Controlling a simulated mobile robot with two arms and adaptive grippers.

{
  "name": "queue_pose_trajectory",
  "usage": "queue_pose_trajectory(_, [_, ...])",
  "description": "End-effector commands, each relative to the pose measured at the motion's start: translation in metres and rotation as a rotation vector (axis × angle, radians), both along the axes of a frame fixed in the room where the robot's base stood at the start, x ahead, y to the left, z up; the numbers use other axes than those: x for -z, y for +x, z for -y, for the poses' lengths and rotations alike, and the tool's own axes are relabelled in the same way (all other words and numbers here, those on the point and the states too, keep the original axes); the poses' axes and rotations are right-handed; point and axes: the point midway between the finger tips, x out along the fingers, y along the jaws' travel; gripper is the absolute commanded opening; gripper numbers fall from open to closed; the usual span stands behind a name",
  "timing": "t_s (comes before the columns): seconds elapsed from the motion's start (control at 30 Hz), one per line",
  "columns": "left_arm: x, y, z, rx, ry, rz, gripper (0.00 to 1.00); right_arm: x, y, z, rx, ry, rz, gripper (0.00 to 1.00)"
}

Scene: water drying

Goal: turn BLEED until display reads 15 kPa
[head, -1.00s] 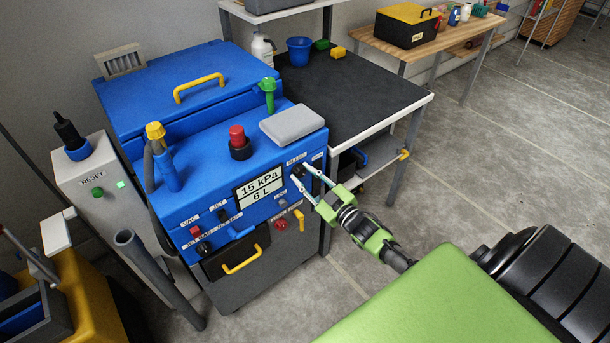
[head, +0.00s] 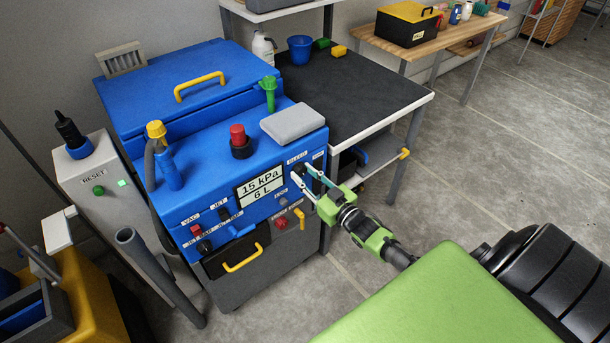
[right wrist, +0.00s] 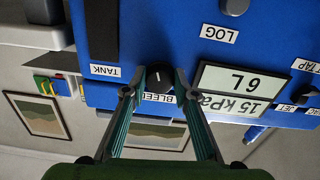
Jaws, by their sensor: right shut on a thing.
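The black BLEED knob (right wrist: 158,79) is on the blue machine's front panel, between the fingertips of my right gripper in the right wrist view. My right gripper (head: 302,173) is shut on this knob and reaches the panel from the right in the head view. The BLEED label (right wrist: 160,97) is partly covered by the fingers. The display (head: 259,187) reads 15 kPa above 6 L; it also shows upside down in the right wrist view (right wrist: 240,92). My left gripper is not in view.
The blue machine (head: 190,115) carries a red button (head: 237,134), a grey pad (head: 293,122) and a green-topped part (head: 268,90). A dark-topped bench (head: 350,95) stands behind right. Open floor (head: 500,150) lies to the right.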

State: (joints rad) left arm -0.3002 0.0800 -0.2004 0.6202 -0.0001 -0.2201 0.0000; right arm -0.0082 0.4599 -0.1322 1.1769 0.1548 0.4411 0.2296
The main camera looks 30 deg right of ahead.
Motion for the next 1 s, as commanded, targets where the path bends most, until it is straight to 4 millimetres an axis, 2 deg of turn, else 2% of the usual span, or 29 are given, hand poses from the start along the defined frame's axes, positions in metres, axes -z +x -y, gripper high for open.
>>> queue_pose_trajectory(0.13, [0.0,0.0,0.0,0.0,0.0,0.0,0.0,0.002,-0.001,0.0,0.0,-0.001,-0.003,0.05])
queue_pose_trajectory(0.17, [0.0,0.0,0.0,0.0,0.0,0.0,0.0,0.002,-0.001,0.0,0.0,-0.001,-0.003,0.34])
queue_pose_trajectory(0.2, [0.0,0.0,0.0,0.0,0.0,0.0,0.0,0.002,-0.001,0.0,0.0,-0.001,-0.003,0.43])
queue_pose_trajectory(0.53, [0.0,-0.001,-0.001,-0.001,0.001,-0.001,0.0,0.001,-0.001,0.0,0.0,-0.001,-0.001,0.43])
queue_pose_trajectory(0.67, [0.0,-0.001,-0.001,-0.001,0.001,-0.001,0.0,0.001,-0.007,0.0,0.0,-0.001,-0.002,0.43])
queue_pose_trajectory(0.77, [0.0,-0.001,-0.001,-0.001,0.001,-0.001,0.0,0.002,-0.021,0.001,-0.001,-0.002,-0.003,0.43])
queue_pose_trajectory(1.0, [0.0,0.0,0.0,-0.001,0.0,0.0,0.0,0.002,-0.068,0.005,-0.001,-0.001,-0.005,0.43])
